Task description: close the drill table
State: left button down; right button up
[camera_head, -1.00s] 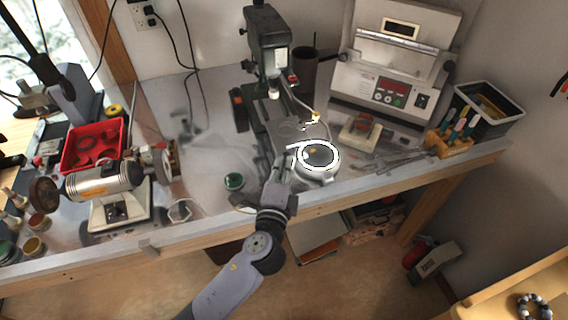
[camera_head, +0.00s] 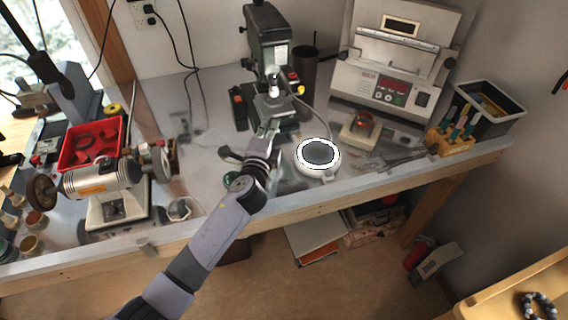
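The drill press (camera_head: 267,38) stands against the back wall, a dark green-grey machine with its chuck pointing down. Its grey drill table (camera_head: 276,108) now sits high, close under the chuck. My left gripper (camera_head: 268,133) reaches up from the bench's front edge to just below the front of the drill table. The fingertips are small and overlap the table's underside, so I cannot tell whether they touch it or how far apart they are. My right gripper is out of view.
A round white lamp ring (camera_head: 318,155) stands on the workbench right of my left gripper. A bench grinder (camera_head: 103,182) and a red tray (camera_head: 92,145) are at the left. A control machine (camera_head: 395,75) and a tool block (camera_head: 450,140) are at the right.

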pick_arm(q)
jog(key=shift+w+a+r, duration=0.15)
jog(key=shift+r, duration=0.1)
jog(key=s+a, duration=0.1)
jog(key=s, duration=1.1)
jog(key=shift+a, duration=0.35)
